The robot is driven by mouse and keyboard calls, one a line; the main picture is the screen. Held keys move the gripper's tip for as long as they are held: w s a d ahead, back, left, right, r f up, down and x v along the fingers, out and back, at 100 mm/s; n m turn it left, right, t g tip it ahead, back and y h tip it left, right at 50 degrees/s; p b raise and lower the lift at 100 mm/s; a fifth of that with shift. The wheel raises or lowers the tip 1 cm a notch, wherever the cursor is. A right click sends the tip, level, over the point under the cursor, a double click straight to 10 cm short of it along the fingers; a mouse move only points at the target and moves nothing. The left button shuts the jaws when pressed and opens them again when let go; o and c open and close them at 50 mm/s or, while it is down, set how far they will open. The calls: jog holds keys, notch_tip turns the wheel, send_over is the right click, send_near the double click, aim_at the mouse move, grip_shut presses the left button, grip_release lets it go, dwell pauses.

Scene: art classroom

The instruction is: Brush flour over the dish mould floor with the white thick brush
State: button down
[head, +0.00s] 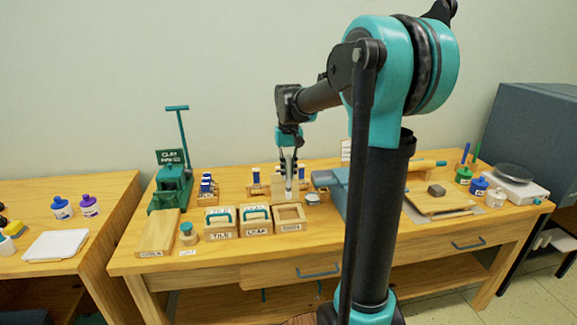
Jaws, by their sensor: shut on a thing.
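The dish mould (291,217) is an open wooden box with a front label, at the right end of a row of moulds near the table's front. My gripper (288,163) points down behind and above the mould and is shut on the white thick brush (289,184). The brush hangs roughly upright, its lower end near the mould's back edge in the picture. I cannot tell whether it touches anything. A small round silvery container (313,198) stands right of the brush; I cannot tell whether it holds flour. The mould's floor is too small to show any flour.
A wooden block (158,233) and a small jar (187,233) are farther left. A green clay press (172,185) stands behind. A blue slab (333,181) lies to the right.

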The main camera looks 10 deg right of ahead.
aim_at(290, 187)
jog(key=shift+f, duration=3.6)
jog(key=shift+s+f, duration=0.1)
jog(key=shift+f, duration=0.5)
jog(key=shift+a, duration=0.75)
jog(key=shift+d, duration=0.2)
jog(key=shift+d, duration=0.3)
jog(key=shift+d, duration=0.15)
jog(key=shift+d, duration=0.3)
jog(key=shift+d, duration=0.15)
jog(key=shift+d, duration=0.3)
